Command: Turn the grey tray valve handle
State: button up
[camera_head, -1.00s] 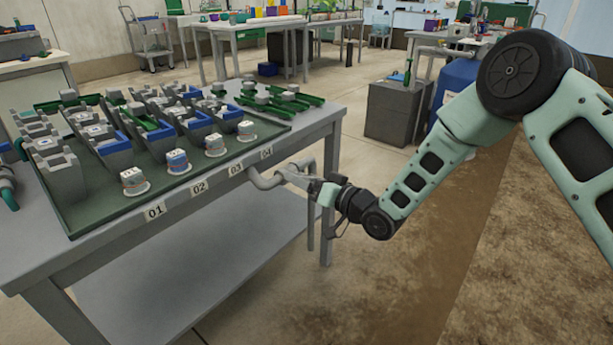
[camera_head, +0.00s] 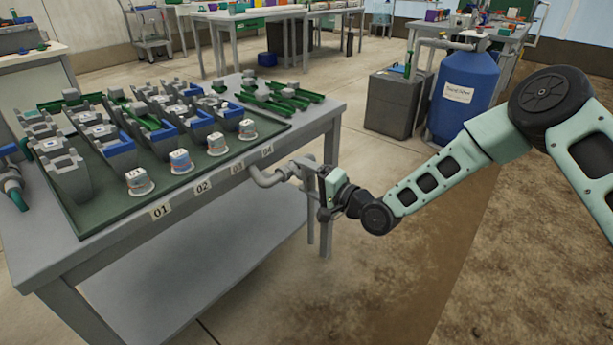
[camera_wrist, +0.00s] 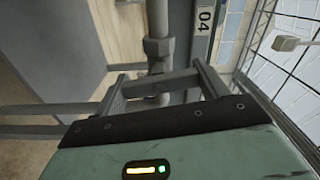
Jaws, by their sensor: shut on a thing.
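The grey valve pipe (camera_head: 268,180) comes out from the front edge of the table near label 04 and bends toward my gripper (camera_head: 311,178). In the wrist view, my gripper's two fingers (camera_wrist: 160,88) stand on either side of the grey valve handle (camera_wrist: 150,87), which crosses below the upright pipe (camera_wrist: 158,45). My gripper is shut on the handle. In the head view, the fingers and hand largely hide the handle, so its exact angle is hard to tell.
The grey table (camera_head: 335,112) holds a green tray (camera_head: 185,185) with channels and several small labelled pots. A blue barrel (camera_head: 463,95) and a grey box (camera_head: 397,105) stand behind my arm. The floor to the right is open.

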jog(key=shift+m, duration=0.7)
jog(key=shift+f, duration=0.1)
jog(key=o, duration=1)
jog(key=p+v, duration=0.2)
jog(key=v, duration=1.5)
jog(key=shift+s+d, duration=0.2)
